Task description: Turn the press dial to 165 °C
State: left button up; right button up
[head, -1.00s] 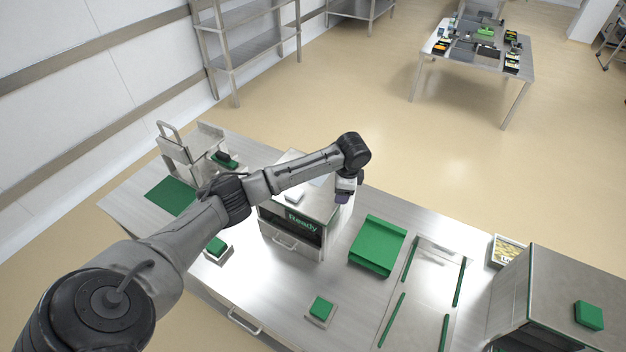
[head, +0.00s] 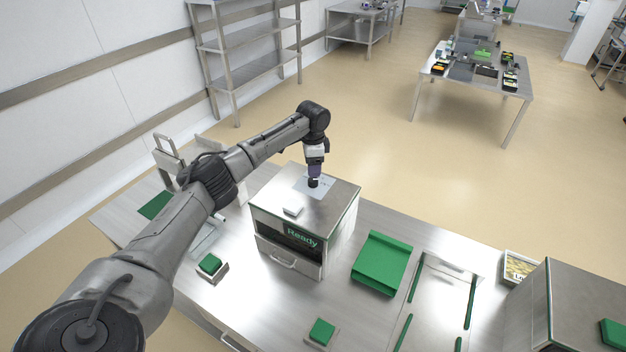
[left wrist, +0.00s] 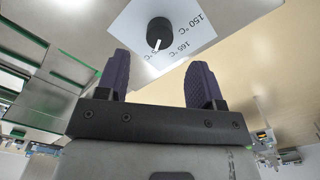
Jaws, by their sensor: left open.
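The press (head: 285,244) stands on the bench with a lit "Ready" display (head: 301,238) on its front. A pale dial plate (head: 327,189) lies on its top. In the left wrist view the black round dial (left wrist: 159,31) sits on the plate (left wrist: 128,26). Its white pointer is directed downward, between the "165 °C" label (left wrist: 182,46) and a partly hidden label at lower left. "150 °C" is printed at upper right. My left gripper (head: 313,183) is over the press top by the dial. Its purple fingers (left wrist: 155,78) are apart and empty, with the dial beyond their tips.
A green tray-like piece (head: 382,262) and green buttons (head: 321,332) are on the bench right and in front. Another steel machine (head: 585,300) stands at far right. Free floor lies behind the bench.

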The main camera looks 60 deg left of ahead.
aim_at(313, 180)
pick_arm(q)
notch_tip(313, 180, down, 6)
jog(key=shift+f, duration=0.25)
jog(key=shift+c, duration=0.2)
